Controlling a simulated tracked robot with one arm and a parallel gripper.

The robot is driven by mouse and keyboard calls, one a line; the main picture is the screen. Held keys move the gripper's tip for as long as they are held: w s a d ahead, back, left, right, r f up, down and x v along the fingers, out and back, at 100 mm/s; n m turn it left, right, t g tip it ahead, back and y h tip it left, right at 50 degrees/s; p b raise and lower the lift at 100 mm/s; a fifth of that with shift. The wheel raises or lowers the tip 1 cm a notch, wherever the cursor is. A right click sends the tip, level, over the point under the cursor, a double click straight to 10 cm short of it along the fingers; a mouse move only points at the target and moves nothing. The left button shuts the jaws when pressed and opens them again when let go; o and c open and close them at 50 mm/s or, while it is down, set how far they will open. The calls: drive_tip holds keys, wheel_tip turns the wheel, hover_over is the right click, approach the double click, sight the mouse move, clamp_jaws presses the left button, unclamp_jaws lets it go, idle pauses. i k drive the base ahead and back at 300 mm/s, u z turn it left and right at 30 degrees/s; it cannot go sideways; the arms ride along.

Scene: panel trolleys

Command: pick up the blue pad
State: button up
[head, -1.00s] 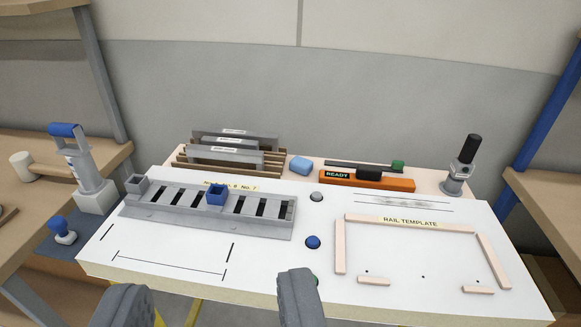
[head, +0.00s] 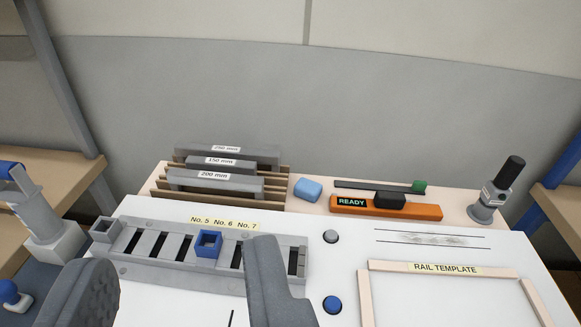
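The blue pad (head: 308,189) is a small light-blue block with rounded edges. It lies on the pale back shelf of the trolley, between the rack of grey bars and the orange READY bar. My gripper (head: 181,256) shows at the bottom of the view as two grey fingers set wide apart, with nothing held between them. Its right finger is below and a little left of the pad in the picture, and apart from it. The pad is fully in view.
The wooden rack (head: 160,194) holds several labelled grey bars left of the pad. A slotted grey fixture (head: 125,271) with a blue square piece (head: 208,244) lies in front. A black-handled tool (head: 504,185) stands far right.

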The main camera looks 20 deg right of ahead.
sight(310, 190)
drive_tip(key=i, duration=1.05)
drive_tip(key=z, duration=0.05)
